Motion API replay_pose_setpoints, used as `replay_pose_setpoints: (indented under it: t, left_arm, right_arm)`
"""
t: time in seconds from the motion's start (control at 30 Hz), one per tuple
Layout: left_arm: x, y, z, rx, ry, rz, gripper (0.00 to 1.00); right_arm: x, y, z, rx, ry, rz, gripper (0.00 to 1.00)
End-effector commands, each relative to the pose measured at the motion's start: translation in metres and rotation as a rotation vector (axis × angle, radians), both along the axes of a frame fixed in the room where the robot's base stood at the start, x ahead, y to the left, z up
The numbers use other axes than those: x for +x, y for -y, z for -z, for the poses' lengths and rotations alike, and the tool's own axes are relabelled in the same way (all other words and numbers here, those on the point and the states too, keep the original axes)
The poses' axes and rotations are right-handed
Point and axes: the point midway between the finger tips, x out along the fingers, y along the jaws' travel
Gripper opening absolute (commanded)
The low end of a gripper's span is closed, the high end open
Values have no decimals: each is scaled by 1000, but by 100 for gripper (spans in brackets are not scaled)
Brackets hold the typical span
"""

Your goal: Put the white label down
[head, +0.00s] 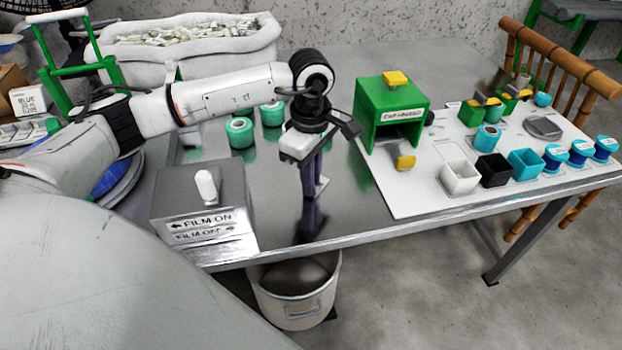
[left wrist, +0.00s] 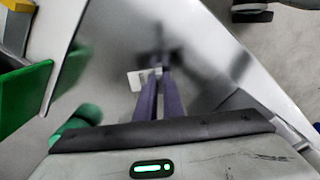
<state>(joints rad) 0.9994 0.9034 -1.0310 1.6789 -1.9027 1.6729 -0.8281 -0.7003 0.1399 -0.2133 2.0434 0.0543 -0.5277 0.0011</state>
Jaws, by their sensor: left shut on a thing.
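My left gripper (head: 312,192) points down over the metal table, in front of the green box. Its dark purple fingers are shut on a small white label (head: 321,187), which sticks out to the right of the fingertips. In the left wrist view the fingertips (left wrist: 158,74) are close together and the white label (left wrist: 136,80) shows beside them; part of it is hidden between the fingers. The label is at or just above the tabletop; I cannot tell whether it touches. My right gripper is not in view.
The metal table (head: 285,205) is clear around the fingers. A green box (head: 392,95) and a white board (head: 420,195) with several cups stand to the right. Teal rolls (head: 241,132) stand behind. A "FILM ON" box (head: 205,205) stands left. A bin (head: 295,295) is below the edge.

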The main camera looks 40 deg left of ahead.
Motion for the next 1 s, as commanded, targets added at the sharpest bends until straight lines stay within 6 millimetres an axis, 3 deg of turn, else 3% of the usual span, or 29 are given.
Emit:
replay_pose_setpoints:
  t: [0.07, 0.1, 0.2, 0.57, 1.0]
  left_arm:
    - [0, 0, 4, 0, 0, 0, 0]
    - [0, 0, 3, 0, 0, 0, 11]
    - [0, 0, 3, 0, 0, 0, 26]
    - [0, 0, -7, 0, 2, 0, 26]
    - [1, 0, -95, -1, 4, 0, 26]
  right_arm:
    - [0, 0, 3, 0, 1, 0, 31]
    - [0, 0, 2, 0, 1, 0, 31]
    - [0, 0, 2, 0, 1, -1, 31]
    - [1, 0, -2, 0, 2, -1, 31]
    - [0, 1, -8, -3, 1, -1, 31]
